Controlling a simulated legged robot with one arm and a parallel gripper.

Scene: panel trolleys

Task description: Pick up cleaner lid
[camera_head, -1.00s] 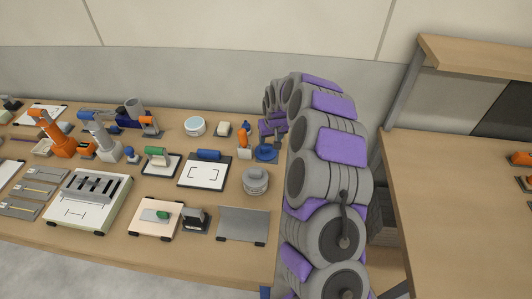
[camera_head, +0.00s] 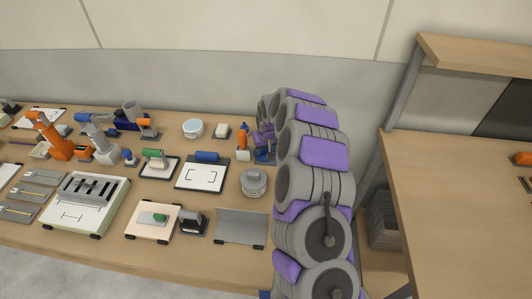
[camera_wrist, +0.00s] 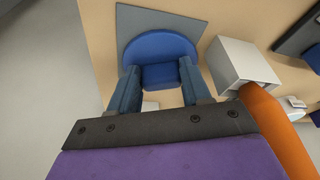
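A round blue piece (camera_wrist: 160,45), which may be the cleaner lid, lies on a grey square plate (camera_wrist: 128,20) in the wrist view. In the head view this blue piece (camera_head: 262,157) is partly hidden behind my arm. My gripper (camera_wrist: 160,78) is open, its two blue-grey fingers apart, with the near part of the blue piece between them. I cannot tell whether they touch it. An orange and white bottle (camera_head: 242,145) with a blue top stands just left of the gripper in the head view.
A white box-like part (camera_wrist: 238,62) and an orange cylinder (camera_wrist: 278,128) are close to the right finger in the wrist view. A grey round part (camera_head: 254,183) and a grey bent plate (camera_head: 241,228) lie nearer on the table. A second wooden table (camera_head: 460,205) stands at right.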

